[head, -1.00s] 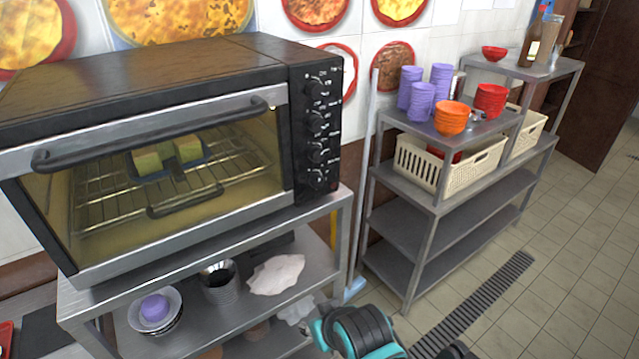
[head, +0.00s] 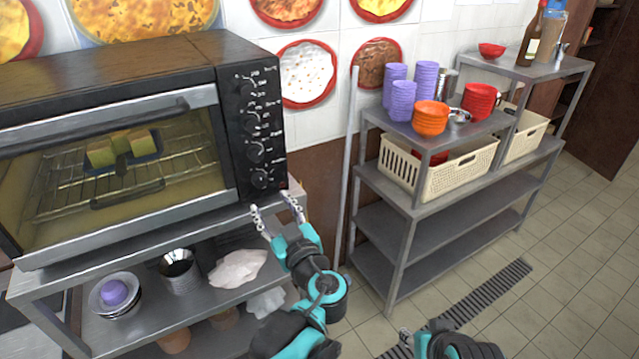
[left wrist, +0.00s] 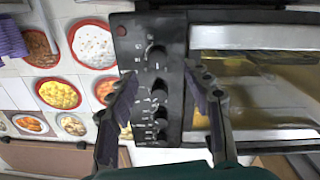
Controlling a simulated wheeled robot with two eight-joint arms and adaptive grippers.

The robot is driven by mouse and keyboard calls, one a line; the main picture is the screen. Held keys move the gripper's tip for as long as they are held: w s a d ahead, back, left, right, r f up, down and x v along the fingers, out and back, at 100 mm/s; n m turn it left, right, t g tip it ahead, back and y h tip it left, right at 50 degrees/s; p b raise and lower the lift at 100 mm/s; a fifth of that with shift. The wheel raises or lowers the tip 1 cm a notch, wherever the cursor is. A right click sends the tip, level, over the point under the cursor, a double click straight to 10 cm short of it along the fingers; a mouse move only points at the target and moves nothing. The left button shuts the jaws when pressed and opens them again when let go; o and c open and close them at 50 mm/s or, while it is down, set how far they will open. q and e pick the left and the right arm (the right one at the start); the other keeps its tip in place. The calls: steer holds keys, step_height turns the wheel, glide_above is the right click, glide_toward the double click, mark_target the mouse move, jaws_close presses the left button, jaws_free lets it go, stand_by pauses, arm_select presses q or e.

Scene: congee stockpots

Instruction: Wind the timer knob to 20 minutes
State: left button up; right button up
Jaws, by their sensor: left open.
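The toaster oven's black control panel (head: 252,125) carries a column of several dark knobs. The lowest knob (head: 260,178) sits near the panel's bottom; I cannot read which knob is the timer. My left gripper (head: 271,202) is open and empty, its fingers pointing up towards the panel from just below and in front of it. In the left wrist view, the picture is upside down; the open fingers (left wrist: 162,78) frame the panel and its knobs (left wrist: 156,56), apparently touching none.
The oven's glass door (head: 110,175) is shut, with yellow food inside on a rack. The oven stands on a steel shelf (head: 50,285) holding bowls, a metal cup and a cloth. To the right, another shelf (head: 440,180) holds cups, bowls and baskets.

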mark_target(261, 183)
arm_select(q)
steer(key=b+x, duration=0.1)
steer(key=x, duration=0.7)
steer(key=shift+w+d+r+b, duration=0.1)
steer(key=shift+d+r+b, duration=0.15)
steer(key=shift+b, duration=0.1)
jaws_close()
